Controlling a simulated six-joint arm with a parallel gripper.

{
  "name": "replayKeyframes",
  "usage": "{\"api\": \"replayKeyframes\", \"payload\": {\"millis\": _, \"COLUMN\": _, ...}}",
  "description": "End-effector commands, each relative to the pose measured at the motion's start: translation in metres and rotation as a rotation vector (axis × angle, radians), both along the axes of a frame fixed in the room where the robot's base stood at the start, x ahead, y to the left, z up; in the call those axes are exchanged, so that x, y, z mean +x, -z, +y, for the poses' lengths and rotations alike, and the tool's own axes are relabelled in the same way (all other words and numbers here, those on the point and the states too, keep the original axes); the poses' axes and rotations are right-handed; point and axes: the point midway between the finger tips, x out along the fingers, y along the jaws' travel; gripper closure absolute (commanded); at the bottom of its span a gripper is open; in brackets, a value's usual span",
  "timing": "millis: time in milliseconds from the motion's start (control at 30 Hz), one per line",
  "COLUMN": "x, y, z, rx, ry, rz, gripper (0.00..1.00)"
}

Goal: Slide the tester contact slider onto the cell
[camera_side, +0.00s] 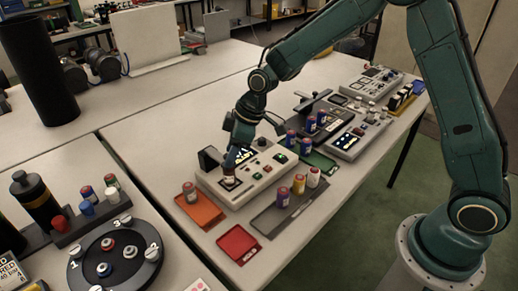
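A pale grey tester box (266,183) with a small display, a green button and other controls stands on the white table. A black upright block (210,157) rises at its left end; I cannot tell whether this is the contact slider. My gripper (230,170) points down at the left end of the tester, just right of the black block. Something small and pale sits at its fingertips, possibly a cell. The fingers are too small and overlapped to show whether they are open or shut, or what they touch.
An orange tray (198,208) with one cell and an empty red tray (238,243) lie in front. A grey tray (268,220) with several cells lies to the right. A second tester (360,135) and a green tray (320,162) stand behind. A black round carousel (90,268) is at lower left.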

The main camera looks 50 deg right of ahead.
Motion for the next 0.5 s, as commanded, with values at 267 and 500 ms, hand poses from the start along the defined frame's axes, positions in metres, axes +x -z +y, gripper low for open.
{"api": "replayKeyframes", "payload": {"millis": 267, "x": 0.001, "y": -0.002, "z": -0.001, "rx": 0.000, "ry": 0.002, "rz": -0.003, "gripper": 0.57}}
{"api": "replayKeyframes", "payload": {"millis": 500, "x": -0.002, "y": -0.015, "z": -0.005, "rx": 0.000, "ry": 0.002, "rz": -0.005, "gripper": 0.57}}
